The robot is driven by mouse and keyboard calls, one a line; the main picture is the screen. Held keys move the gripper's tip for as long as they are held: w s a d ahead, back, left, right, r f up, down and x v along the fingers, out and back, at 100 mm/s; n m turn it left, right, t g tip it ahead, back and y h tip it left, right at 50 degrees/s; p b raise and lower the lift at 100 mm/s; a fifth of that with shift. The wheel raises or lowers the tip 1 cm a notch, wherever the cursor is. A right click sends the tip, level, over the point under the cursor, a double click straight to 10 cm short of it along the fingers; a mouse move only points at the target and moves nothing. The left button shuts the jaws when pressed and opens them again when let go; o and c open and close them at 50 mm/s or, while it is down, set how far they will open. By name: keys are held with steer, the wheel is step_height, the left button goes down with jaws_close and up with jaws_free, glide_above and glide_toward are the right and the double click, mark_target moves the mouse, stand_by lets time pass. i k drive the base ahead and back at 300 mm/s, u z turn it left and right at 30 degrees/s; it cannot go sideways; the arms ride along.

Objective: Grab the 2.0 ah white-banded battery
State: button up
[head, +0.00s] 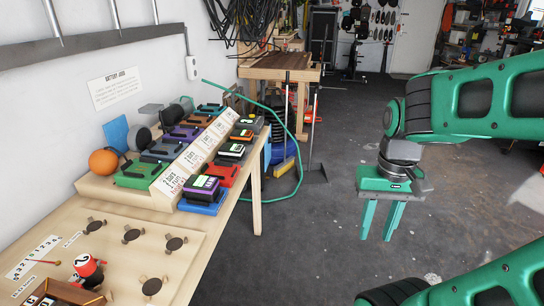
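Several dark batteries stand in a row along the right side of the rack on the wooden workbench. One battery with a whitish band (232,150) is in the middle of the row. The nearest battery (203,186) has a purple and white label and sits on a blue base. Capacity markings are too small to read, so I cannot tell which is the 2.0 ah one. My gripper (380,230) hangs over the floor, well right of the bench. Its two green fingers point down, apart, with nothing between them.
A red can-like item (88,267) and dark round pieces are on the near bench. Open grey floor separates gripper and bench.

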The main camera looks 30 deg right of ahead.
mark_target(232, 151)
steer(key=z, duration=0.6)
steer(key=k, duration=0.8)
steer(key=z, duration=0.85)
steer(key=i, duration=1.55)
steer(key=u, duration=0.95)
steer(key=i, duration=0.8)
steer(key=u, duration=0.55)
